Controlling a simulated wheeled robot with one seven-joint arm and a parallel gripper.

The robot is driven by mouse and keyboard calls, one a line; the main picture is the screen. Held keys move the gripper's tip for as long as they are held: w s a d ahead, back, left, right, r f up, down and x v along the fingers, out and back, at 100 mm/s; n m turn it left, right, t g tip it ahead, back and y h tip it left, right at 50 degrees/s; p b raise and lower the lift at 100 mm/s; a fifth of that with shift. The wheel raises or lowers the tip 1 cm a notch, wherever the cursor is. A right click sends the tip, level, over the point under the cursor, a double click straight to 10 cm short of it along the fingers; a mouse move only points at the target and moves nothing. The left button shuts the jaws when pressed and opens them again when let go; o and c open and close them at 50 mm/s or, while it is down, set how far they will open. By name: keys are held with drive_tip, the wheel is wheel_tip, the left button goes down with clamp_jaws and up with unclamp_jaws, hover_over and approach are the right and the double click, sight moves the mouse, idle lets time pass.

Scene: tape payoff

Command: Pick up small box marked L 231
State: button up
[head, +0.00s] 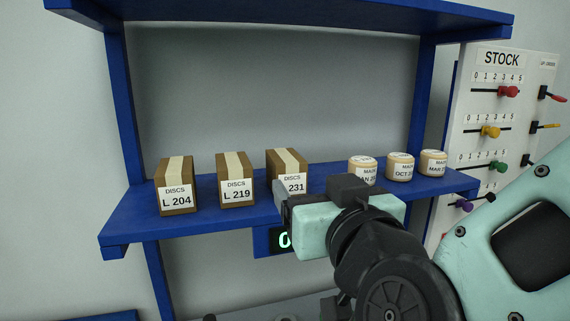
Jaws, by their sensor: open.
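The small box marked "231" (287,163) is brown with a pale tape strip and a white label. It stands upright on the blue shelf (225,220), third from the left in a row of boxes. The left part of its label is hidden behind my gripper (281,197). My gripper is open, in front of the box's lower front. I cannot tell whether it touches the box, and its fingers are mostly hidden by the gripper body.
Boxes marked L 204 (176,185) and L 219 (234,180) stand to the left. A white STOCK board (485,150) with coloured sliders stands at right. A dark digital display (268,240) hangs below the shelf.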

approach(285, 155)
drive_tip(key=x, duration=0.4)
drive_tip(key=shift+w+r+p, duration=0.1)
drive_tip(key=shift+w+p, duration=0.2)
drive_tip(key=shift+p, duration=0.05)
drive_tip(key=shift+p+x, duration=0.9)
drive_tip(key=shift+x, duration=1.4)
drive_tip(key=shift+w+a+f, duration=0.15)
drive_tip(key=shift+w+f, duration=0.05)
drive_tip(key=shift+w, duration=0.25)
drive_tip(key=c, duration=1.2)
